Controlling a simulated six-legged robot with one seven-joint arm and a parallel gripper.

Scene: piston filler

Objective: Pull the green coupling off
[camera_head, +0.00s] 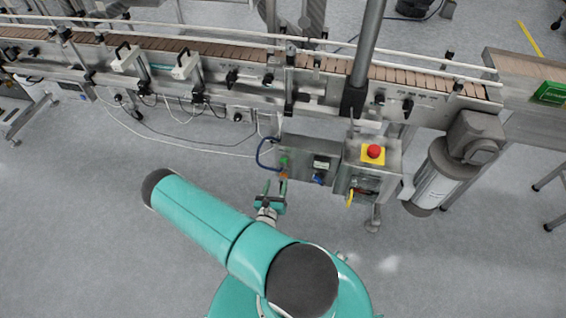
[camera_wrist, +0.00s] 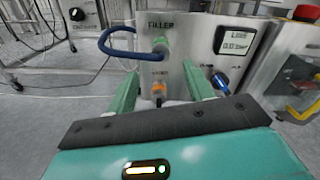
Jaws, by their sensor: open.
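The green coupling (camera_wrist: 160,45) sits on the front of the grey filler box under the word FILLER, with a blue hose (camera_wrist: 116,48) curving off to its left. It also shows small in the head view (camera_head: 284,160). My gripper (camera_head: 274,186) is open and empty in front of the box. In the wrist view its two green fingers (camera_wrist: 160,72) stand apart, below the green coupling and on either side of an orange fitting (camera_wrist: 158,88). I cannot see contact with either fitting.
A red emergency button (camera_head: 374,151) tops the neighbouring box, with a yellow-handled part (camera_head: 350,199) below. A conveyor (camera_head: 220,62) runs behind.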

